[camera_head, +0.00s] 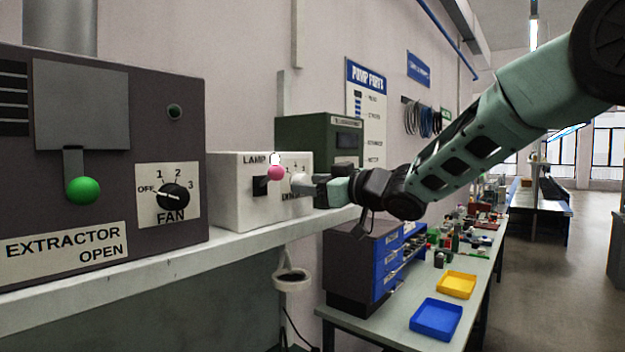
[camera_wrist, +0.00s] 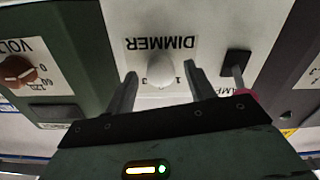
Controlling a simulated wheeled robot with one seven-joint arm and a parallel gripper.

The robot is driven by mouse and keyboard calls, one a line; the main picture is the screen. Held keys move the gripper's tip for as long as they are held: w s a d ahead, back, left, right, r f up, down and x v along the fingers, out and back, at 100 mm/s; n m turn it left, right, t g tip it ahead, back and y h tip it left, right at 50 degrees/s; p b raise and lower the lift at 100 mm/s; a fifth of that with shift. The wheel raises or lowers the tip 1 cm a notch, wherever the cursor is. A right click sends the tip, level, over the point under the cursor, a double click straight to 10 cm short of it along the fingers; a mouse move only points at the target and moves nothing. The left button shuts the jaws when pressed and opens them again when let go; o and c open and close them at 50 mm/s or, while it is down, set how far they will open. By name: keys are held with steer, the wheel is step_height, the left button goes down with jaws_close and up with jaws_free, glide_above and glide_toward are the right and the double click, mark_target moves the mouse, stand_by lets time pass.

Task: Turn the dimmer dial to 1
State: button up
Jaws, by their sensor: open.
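The dimmer dial is a white knob (camera_wrist: 161,70) on the front of a white box (camera_head: 233,190). Its label reads DIMMER, upside down in the wrist view. My gripper (camera_wrist: 158,88) is open, with one finger on each side of the knob. In the wrist view there are gaps between the fingers and the knob. In the head view the knob (camera_head: 299,182) shows just left of my gripper (camera_head: 312,187), which hides part of the label.
A pink-tipped lamp lever (camera_head: 276,173) sticks out close to the dial. A green box (camera_head: 300,137) with a VOLTS knob (camera_wrist: 20,70) stands beside it. The dark extractor box (camera_head: 120,130) has a green lever and fan dial. All stand on a shelf (camera_head: 120,263).

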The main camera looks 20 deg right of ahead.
steer(key=shift+w+a, duration=0.1)
steer(key=c, duration=1)
steer(key=shift+f+n+b, duration=0.1)
steer(key=shift+n+b, duration=0.2)
steer(key=shift+b, duration=0.1)
steer(key=shift+n+b, duration=3.65)
steer(key=shift+n, duration=0.45)
